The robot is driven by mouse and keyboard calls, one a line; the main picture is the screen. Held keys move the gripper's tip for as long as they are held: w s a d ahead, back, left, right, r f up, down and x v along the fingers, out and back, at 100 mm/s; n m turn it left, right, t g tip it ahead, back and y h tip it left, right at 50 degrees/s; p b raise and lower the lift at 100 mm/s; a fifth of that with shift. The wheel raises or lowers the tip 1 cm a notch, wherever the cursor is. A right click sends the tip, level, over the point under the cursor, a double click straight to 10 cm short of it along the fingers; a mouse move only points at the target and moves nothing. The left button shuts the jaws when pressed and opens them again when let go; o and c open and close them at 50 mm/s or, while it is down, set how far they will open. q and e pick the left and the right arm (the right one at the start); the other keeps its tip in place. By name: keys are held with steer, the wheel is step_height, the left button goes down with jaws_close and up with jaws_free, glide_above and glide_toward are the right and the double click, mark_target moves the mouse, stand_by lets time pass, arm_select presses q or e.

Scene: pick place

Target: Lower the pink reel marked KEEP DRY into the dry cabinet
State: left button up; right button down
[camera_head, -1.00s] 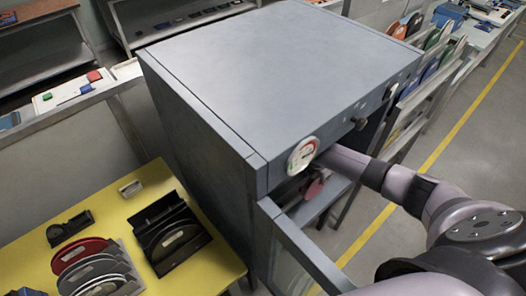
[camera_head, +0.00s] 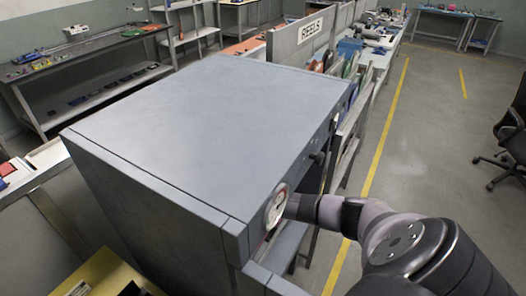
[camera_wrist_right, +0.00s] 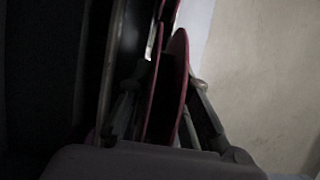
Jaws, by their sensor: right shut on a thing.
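My right arm comes in from the right and reaches to the cabinet's front; my right gripper is hidden there. In the dim right wrist view my right gripper (camera_wrist_right: 167,82) is shut on a reel with dark pink edges (camera_wrist_right: 181,72), held upright on edge between the fingers. No KEEP DRY marking is readable. Whether the reel touches a cabinet shelf cannot be told. My left gripper is not in view.
The cabinet's open door (camera_head: 272,284) shows its top edge at the bottom. A rack of coloured reels (camera_head: 349,66) stands behind the cabinet, under a REELS sign (camera_head: 311,29). A yellow table (camera_head: 100,272) is at lower left. The floor (camera_head: 420,140) at right is clear up to a black chair (camera_head: 512,140).

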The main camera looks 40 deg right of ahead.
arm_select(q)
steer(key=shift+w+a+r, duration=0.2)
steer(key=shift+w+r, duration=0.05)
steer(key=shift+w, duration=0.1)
arm_select(e)
steer(key=shift+d, duration=0.25)
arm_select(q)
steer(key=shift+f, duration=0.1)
arm_select(e)
steer(key=shift+f, duration=0.1)
steer(key=shift+f+b, duration=0.75)
steer(key=shift+f, duration=0.5)
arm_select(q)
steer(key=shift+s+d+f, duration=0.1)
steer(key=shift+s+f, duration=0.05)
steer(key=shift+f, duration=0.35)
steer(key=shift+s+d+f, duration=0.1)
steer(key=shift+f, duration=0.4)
arm_select(e)
steer(key=shift+f, duration=0.45)
arm_select(q)
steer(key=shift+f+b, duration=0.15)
steer(key=shift+b, duration=0.25)
arm_select(e)
steer(key=shift+f, duration=0.2)
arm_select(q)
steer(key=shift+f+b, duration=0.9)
arm_select(e)
steer(key=shift+f, duration=1.3)
